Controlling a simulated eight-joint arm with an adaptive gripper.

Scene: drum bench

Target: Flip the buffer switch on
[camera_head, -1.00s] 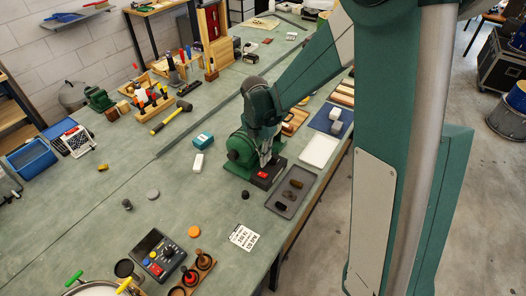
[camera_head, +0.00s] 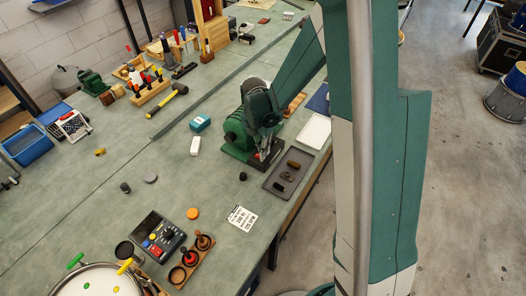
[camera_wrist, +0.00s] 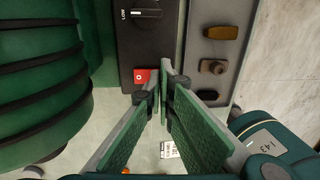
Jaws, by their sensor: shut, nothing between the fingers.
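The buffer (camera_head: 232,134) is a green rounded machine on the bench; its ribbed green body (camera_wrist: 38,75) fills the left of the wrist view. Beside it is a black control panel (camera_wrist: 140,45) with a knob marked LOW. Below the knob is a red switch (camera_wrist: 140,76) with a white round mark; its lower edge is close to my fingers. My gripper (camera_wrist: 162,85) is shut and empty, its tips at the panel's edge just right of the red switch. In the head view my gripper (camera_head: 263,156) is low over the panel and largely hides the switch. Contact cannot be told.
A grey tray (camera_head: 270,184) with several dark and brown pieces lies right of the panel; it also shows in the wrist view (camera_wrist: 228,12). A white tray (camera_head: 314,130) is behind it. A printed card (camera_head: 242,217) and a small black object (camera_head: 243,176) lie in front.

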